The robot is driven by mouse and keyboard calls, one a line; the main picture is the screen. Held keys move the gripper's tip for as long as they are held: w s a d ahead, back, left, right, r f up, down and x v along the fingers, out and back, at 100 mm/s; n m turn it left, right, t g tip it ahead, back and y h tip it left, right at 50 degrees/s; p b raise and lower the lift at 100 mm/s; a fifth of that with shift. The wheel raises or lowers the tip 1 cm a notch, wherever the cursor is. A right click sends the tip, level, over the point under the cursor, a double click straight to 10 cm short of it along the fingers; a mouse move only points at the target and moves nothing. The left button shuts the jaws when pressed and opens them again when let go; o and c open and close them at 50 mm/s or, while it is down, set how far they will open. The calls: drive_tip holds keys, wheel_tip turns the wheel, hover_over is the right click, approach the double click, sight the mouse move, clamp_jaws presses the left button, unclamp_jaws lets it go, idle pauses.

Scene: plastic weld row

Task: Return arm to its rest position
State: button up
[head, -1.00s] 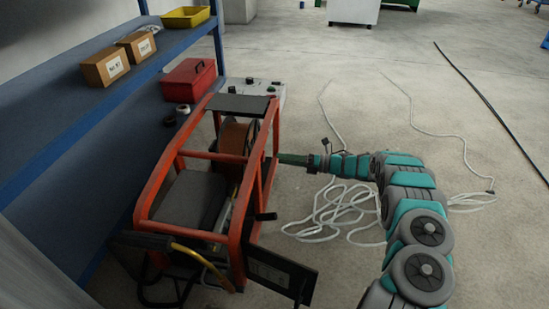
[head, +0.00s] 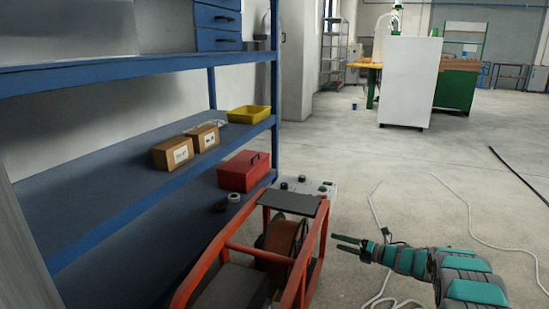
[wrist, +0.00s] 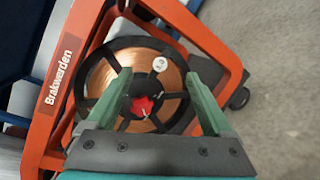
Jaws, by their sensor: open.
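My gripper (head: 338,243) is at the end of my teal and grey arm, just right of an orange-framed welding machine (head: 233,246) in the head view. Its two green fingers are apart with nothing held between them. In the wrist view my gripper (wrist: 158,76) faces the machine's side. A spool of copper-coloured wire (wrist: 150,60) with a black spoked holder and a red knob (wrist: 142,106) shows beyond and between the fingers. The lower part of my arm is out of the head view.
A blue shelf rack (head: 110,212) stands at left with cardboard boxes (head: 173,153), a yellow tray (head: 249,114) and a red toolbox (head: 244,171). A white cable (head: 470,215) lies on the floor at right. A white cabinet (head: 410,82) stands farther back. Open floor lies between.

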drive_tip(key=w+d+r+m+t+h, duration=0.2)
drive_tip(key=d+r+m+h, duration=0.3)
drive_tip(key=r+m, duration=0.15)
drive_tip(key=w+d+r+m+t+h, duration=0.1)
drive_tip(key=w+d+r+m+h, duration=0.2)
drive_tip(key=d+r+m+h, duration=0.3)
drive_tip(key=s+d+r+m+g+h, duration=0.2)
drive_tip(key=s+r+m+h, duration=0.5)
drive_tip(key=s, duration=0.4)
drive_tip(key=s+a+f+m+g+y, duration=0.2)
drive_tip(key=s+a+m+g, duration=0.45)
drive_tip(key=s, duration=1.15)
drive_tip(key=s+a+f+m+g+y, duration=0.1)
drive_tip(key=s+a+f+m+g, duration=0.15)
drive_tip(key=s+a, duration=1.1)
drive_tip(key=s+a+f+m+g+y, duration=0.15)
drive_tip(key=s+a+m+g, duration=0.35)
drive_tip(key=s, duration=1.7)
wheel_tip(320, 180, up, 15)
drive_tip(key=d+t+p, duration=0.1)
drive_tip(key=p, duration=1.3)
drive_tip(key=shift+s+d+y, duration=0.25)
drive_tip(key=shift+s+y, duration=0.15)
drive_tip(key=shift+y, duration=0.05)
